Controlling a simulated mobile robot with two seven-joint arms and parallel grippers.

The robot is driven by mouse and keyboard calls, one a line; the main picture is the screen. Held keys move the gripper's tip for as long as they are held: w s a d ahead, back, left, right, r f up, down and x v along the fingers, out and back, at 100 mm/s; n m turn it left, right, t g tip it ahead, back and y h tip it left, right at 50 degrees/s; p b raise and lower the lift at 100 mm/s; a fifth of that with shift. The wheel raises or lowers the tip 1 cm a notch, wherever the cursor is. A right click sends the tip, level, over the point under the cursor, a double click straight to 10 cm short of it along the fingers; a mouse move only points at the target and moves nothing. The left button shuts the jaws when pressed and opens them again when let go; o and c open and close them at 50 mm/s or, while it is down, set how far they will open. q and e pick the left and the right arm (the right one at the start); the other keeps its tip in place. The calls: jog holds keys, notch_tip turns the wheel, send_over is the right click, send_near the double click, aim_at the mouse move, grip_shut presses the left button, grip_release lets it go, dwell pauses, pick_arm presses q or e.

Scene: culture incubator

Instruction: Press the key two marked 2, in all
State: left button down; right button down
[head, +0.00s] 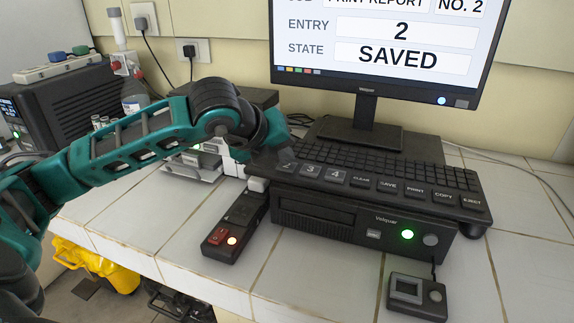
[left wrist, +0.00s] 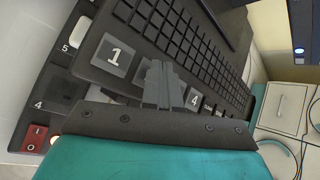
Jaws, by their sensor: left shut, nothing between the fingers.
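The keyboard (head: 400,165) has large front keys; key 3 (head: 311,171), key 4 (head: 335,177) and the word keys show in the head view. My left gripper (head: 284,157) is shut and empty over its left end. In the left wrist view, the closed fingers (left wrist: 162,84) lie between key 1 (left wrist: 114,55) and key 4 (left wrist: 194,100). Key 2 is not clearly seen, and the fingers cover that stretch. I cannot tell whether the fingertips touch a key. The monitor (head: 382,32) reads entry 2, state saved. My right gripper is not in view.
The keyboard rests on a black unit (head: 355,222) with a green light. A switch box (head: 236,228) with a red rocker stands left of it, and a small device (head: 417,297) at front right. A dark machine (head: 70,105) stands at back left. The front tiles are mostly clear.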

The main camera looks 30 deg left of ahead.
aim_at(283, 167)
pick_arm(q)
jog(key=shift+r, duration=0.75)
jog(key=shift+r+p, duration=1.75)
jog(key=shift+r, duration=0.8)
